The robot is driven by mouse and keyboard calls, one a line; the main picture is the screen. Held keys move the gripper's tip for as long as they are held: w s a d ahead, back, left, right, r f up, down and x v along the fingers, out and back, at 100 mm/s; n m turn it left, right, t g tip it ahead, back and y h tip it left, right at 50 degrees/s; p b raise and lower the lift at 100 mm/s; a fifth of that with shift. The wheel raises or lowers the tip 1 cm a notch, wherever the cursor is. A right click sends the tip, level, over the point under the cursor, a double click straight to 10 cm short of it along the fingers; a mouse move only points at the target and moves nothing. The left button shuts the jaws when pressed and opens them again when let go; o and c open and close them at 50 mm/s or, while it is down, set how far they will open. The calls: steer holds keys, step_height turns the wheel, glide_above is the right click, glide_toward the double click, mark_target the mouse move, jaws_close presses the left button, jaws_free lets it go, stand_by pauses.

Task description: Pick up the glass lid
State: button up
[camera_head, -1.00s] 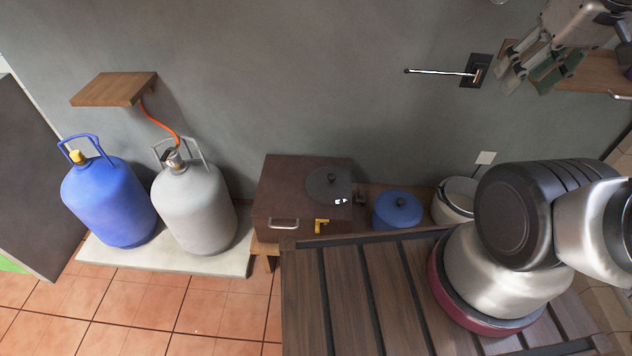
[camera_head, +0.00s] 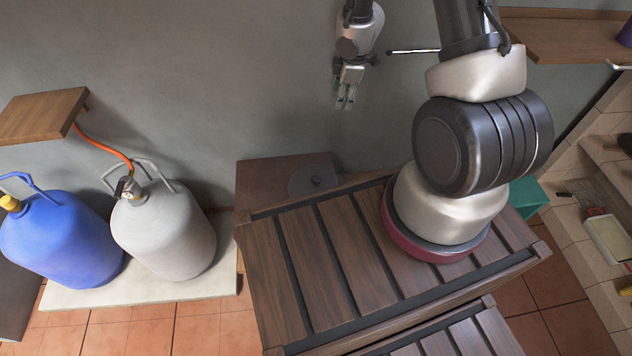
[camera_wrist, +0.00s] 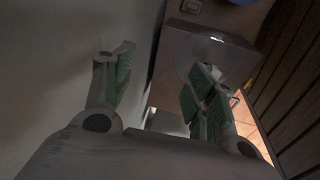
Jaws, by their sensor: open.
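A round, dark, see-through lid with a small knob, seemingly the glass lid (camera_head: 312,181), lies flat on top of a brown box (camera_head: 262,177) against the wall. The lower right of the lid is partly hidden by the slatted wooden top in the head view. My gripper (camera_head: 345,100) is open and empty, high above and slightly right of the lid, fingers pointing down. In the wrist view my green-padded fingers (camera_wrist: 160,82) are spread apart. The brown box (camera_wrist: 172,60) shows beyond them, with a pale round shape on it partly covered by the right finger.
A slatted wooden top (camera_head: 330,250) stands in front of the box. A blue gas cylinder (camera_head: 60,240) and a grey gas cylinder (camera_head: 165,230) stand at left, below a wooden shelf (camera_head: 40,115). A thin rod (camera_head: 412,51) sticks out from the wall near my gripper.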

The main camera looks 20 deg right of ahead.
steer(key=s+a+f+n+g+y, duration=0.1)
steer(key=s+a+f, duration=0.1)
steer(key=f, duration=0.3)
steer(key=s+a+f+n+y, duration=0.1)
steer(key=s+a+f, duration=0.15)
steer(key=f, duration=0.35)
steer(key=n+g+y, duration=0.2)
glide_toward(317, 178)
steer(key=a+f, duration=0.2)
steer(key=x, duration=0.7)
steer(key=shift+d+f, duration=0.1)
steer(key=shift+d, duration=0.35)
steer(key=shift+c, duration=0.5)
jaws_close()
